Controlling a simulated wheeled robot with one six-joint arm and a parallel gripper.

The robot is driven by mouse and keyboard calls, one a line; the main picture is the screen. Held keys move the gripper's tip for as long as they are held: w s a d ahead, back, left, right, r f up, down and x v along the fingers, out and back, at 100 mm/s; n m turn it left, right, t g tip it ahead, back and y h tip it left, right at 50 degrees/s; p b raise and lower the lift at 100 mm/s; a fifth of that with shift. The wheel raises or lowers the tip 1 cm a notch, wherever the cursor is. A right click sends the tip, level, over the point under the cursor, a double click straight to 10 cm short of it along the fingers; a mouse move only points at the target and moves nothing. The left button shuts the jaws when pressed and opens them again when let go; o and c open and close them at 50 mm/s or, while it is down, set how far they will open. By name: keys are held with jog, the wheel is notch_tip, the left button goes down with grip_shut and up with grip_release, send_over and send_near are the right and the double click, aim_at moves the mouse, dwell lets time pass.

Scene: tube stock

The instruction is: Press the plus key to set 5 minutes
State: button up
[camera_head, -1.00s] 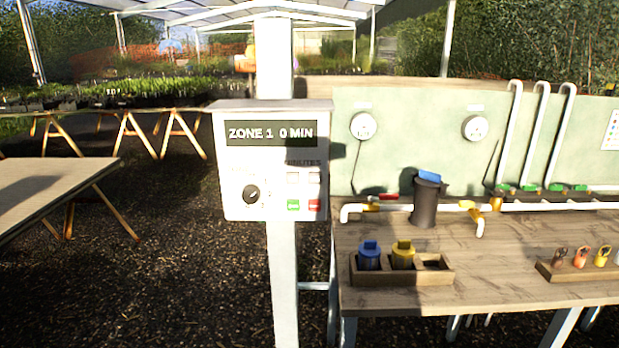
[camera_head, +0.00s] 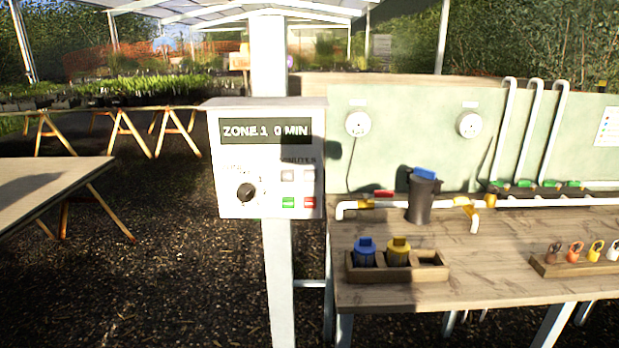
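The white control box (camera_head: 231,192) is mounted on a white post, left of the workbench. Its dark display (camera_head: 266,131) reads "ZONE 1 0 MIN". A black round knob (camera_head: 246,192) is at its lower left. Under a "MINUTES" label are two pale keys, a left one (camera_head: 288,175) and a right one (camera_head: 308,175); their symbols are too small to read, so I cannot tell which is plus. Below them are a green key (camera_head: 288,202) and a red key (camera_head: 309,202). My gripper is not in view.
A wooden workbench (camera_head: 480,275) stands right of the post, with a dark canister (camera_head: 422,200), white piping and a wooden holder (camera_head: 400,273) with blue and yellow capped items. A table (camera_head: 50,180) is at left. Gravel ground in front of the post is clear.

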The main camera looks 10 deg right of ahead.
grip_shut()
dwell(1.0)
